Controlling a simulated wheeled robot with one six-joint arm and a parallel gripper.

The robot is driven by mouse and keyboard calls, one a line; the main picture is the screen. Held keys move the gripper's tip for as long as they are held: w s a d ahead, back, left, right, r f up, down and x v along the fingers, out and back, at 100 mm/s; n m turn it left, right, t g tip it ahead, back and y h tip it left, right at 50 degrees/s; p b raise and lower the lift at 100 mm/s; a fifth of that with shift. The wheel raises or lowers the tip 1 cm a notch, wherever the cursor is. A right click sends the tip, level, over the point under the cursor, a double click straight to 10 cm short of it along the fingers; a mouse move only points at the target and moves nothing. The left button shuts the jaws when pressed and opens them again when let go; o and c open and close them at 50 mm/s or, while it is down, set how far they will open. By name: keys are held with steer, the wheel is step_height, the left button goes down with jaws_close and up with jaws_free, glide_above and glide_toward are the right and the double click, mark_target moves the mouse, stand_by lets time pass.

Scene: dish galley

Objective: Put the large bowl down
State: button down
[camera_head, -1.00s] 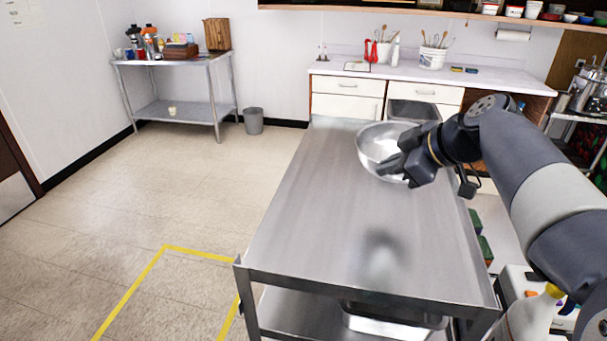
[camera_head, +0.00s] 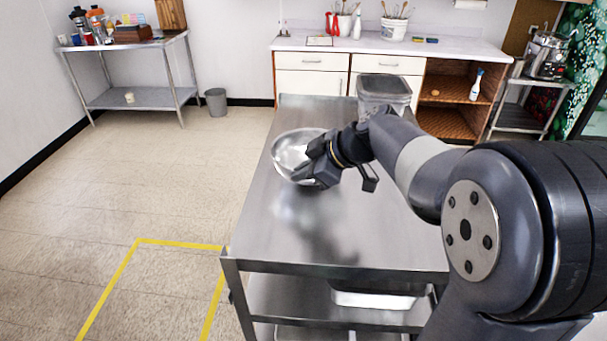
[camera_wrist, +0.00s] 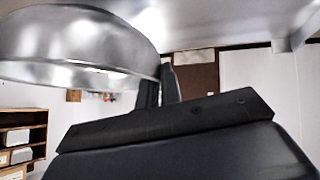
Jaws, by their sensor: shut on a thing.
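The large bowl (camera_head: 290,150) is shiny metal and is held over the left part of the steel table (camera_head: 265,230). My gripper (camera_head: 312,168) is shut on the bowl's right side. A blurred reflection shows on the tabletop below the bowl, and the bowl seems to be a little above the surface. In the wrist view the bowl (camera_wrist: 75,40) fills the upper left, with its rim beside the dark finger (camera_wrist: 168,88). The exact contact of finger and rim is partly hidden.
A grey bin (camera_head: 384,92) stands at the table's far end. The tabletop's near part is clear. A metal pan (camera_head: 375,297) sits on the lower shelf. A white-fronted counter (camera_head: 312,80) stands behind. Yellow tape (camera_head: 125,270) marks the floor at left.

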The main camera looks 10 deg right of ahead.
steer(key=shift+f, duration=0.8)
steer(key=shift+f, duration=0.15)
steer(key=c, duration=1.6)
jaws_free()
steer(key=b+v, duration=0.3)
steer(key=v, duration=0.9)
